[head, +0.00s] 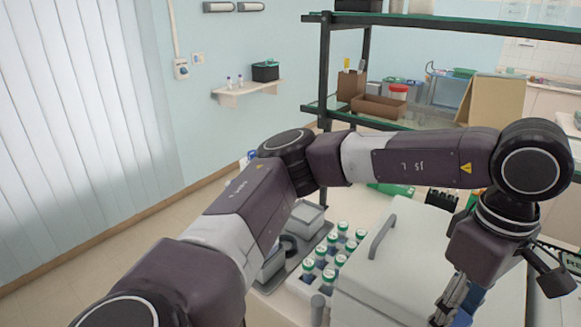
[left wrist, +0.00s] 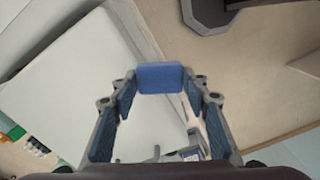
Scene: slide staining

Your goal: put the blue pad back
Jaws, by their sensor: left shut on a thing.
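The blue pad (left wrist: 160,77) is a small blue block. In the left wrist view it sits between the two fingertips of my left gripper (left wrist: 160,85), which is shut on it. In the head view my left gripper (head: 452,305) hangs at the lower right, beside the right side of a large white box, partly cut off by the bottom edge. I cannot make out the pad clearly there. My right gripper is not in view.
The large white box (head: 405,245) has a grey handle on top. Several green-capped bottles (head: 330,275) stand left of it. Green-edged shelves (head: 390,119) rise behind my left arm. The left wrist view shows beige floor (left wrist: 265,80) below.

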